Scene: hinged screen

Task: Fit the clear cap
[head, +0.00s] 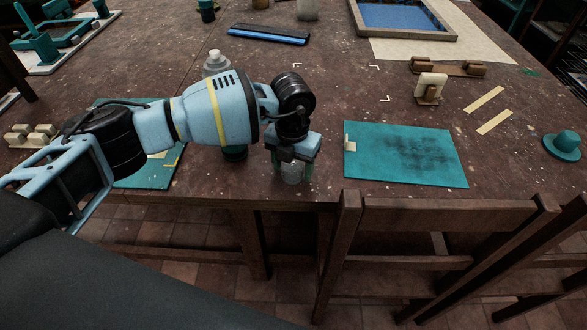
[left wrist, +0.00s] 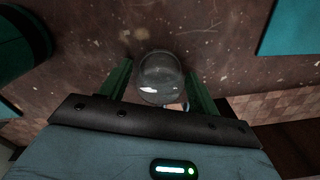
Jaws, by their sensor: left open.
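A clear, dome-like cap (left wrist: 160,75) shows between the two green fingers of my left gripper (left wrist: 158,88) in the left wrist view. The fingers are open, one on each side of it, with a narrow gap. In the head view my left gripper (head: 293,166) points down near the table's front edge, and the clear cap (head: 293,174) shows partly below it. Its upper part is hidden by the gripper. A dark teal cylinder (head: 235,154) stands to the left, partly hidden by my arm; it also shows in the left wrist view (left wrist: 20,45). My right gripper is out of view.
A teal mat (head: 405,155) lies to the right, another teal mat (head: 140,178) under my left arm. A pale-topped bottle (head: 215,64) stands behind my arm. A teal knob-like piece (head: 563,145) is far right. A wooden chair (head: 450,214) stands at the front edge.

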